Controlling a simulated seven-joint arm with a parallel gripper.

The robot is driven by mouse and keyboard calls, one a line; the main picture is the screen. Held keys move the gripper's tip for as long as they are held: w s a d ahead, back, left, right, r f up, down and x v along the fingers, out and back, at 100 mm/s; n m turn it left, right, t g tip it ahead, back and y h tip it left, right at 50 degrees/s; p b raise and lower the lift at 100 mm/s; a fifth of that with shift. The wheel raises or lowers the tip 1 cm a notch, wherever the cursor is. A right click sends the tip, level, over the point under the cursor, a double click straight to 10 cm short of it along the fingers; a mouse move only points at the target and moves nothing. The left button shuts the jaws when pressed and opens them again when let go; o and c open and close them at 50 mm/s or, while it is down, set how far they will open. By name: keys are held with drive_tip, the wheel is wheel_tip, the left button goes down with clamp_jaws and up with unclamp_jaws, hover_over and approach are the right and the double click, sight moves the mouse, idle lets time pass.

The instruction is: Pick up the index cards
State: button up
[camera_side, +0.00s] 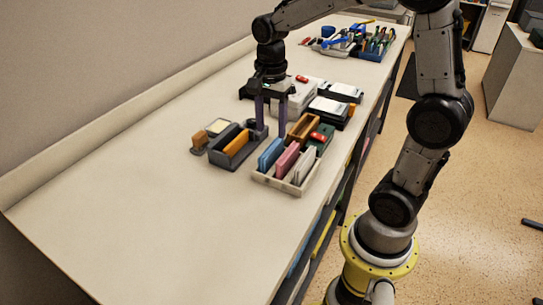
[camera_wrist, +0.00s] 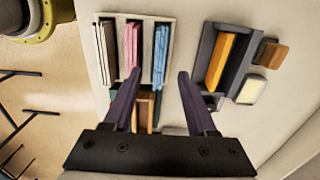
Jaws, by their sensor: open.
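A cream divided tray (camera_side: 268,182) holds upright stacks of cards: blue (camera_side: 270,154), pink (camera_side: 287,160) and white (camera_side: 304,166). The wrist view shows the same blue (camera_wrist: 161,52), pink (camera_wrist: 127,48) and white cards (camera_wrist: 107,42). A dark grey box (camera_side: 218,157) beside it holds an orange slab or card stack (camera_side: 237,143). I cannot tell which stack the task means by index cards. My gripper (camera_side: 271,123) points down behind the tray and box, open and empty. In the wrist view my gripper (camera_wrist: 158,55) has its fingers apart; the left finger overlaps the pink cards in the picture.
A wooden box (camera_side: 302,127) and a green box with a red item (camera_side: 318,138) stand close behind the tray. A wooden block (camera_side: 199,139) is left of the dark box. Black-and-white trays (camera_side: 335,100) stand farther back. The near left counter (camera_side: 150,215) is clear.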

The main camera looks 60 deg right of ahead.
sight(271, 146)
drive_tip(key=shift+f, duration=3.6)
clamp_jaws()
